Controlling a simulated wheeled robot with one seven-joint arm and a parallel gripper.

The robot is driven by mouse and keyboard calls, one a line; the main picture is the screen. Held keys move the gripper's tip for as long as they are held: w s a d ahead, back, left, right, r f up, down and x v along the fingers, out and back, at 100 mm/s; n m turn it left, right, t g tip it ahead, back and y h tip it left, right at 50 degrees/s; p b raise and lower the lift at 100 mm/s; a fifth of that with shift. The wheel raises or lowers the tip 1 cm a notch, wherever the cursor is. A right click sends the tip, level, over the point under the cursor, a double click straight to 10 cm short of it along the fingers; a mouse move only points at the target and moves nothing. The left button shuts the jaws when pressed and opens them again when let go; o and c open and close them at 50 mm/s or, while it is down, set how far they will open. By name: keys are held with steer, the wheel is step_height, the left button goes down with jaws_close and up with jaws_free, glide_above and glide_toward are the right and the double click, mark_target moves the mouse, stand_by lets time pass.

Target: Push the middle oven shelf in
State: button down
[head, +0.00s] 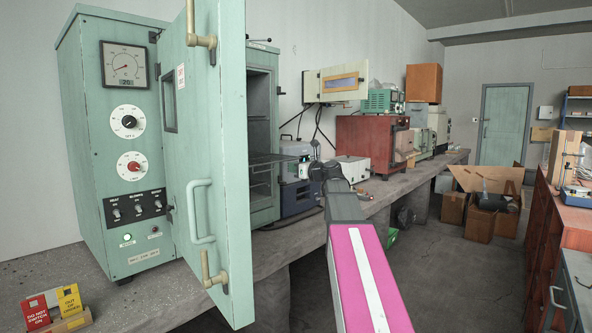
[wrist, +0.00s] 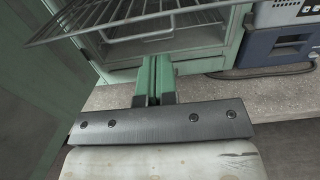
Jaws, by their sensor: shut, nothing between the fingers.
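The green oven (head: 83,150) stands on the bench with its door (head: 222,130) swung wide open. A wire shelf (head: 276,158) sticks out of the oven's opening; it also shows large at the top of the wrist view (wrist: 150,22). Other shelf levels inside are dim, and the door hides part of the interior. My gripper (head: 318,170) is in front of the oven, to the right of the opening in the head view. In the wrist view its green fingers (wrist: 155,64) are shut and empty, below the shelf's front edge in the picture. I cannot tell whether they touch it.
A blue-grey instrument (head: 298,190) stands just right of the oven on the concrete bench (head: 150,300). A white box (head: 352,168) and a red-brown cabinet (head: 368,140) are farther along. Red and yellow signs (head: 55,302) stand at the front left.

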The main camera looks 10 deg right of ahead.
steer(key=x, duration=1)
steer(key=shift+w+a, duration=0.1)
steer(key=x, duration=2.4)
steer(key=shift+w+a, duration=0.1)
steer(key=shift+w, duration=0.15)
steer(key=shift+w+a+r, duration=0.1)
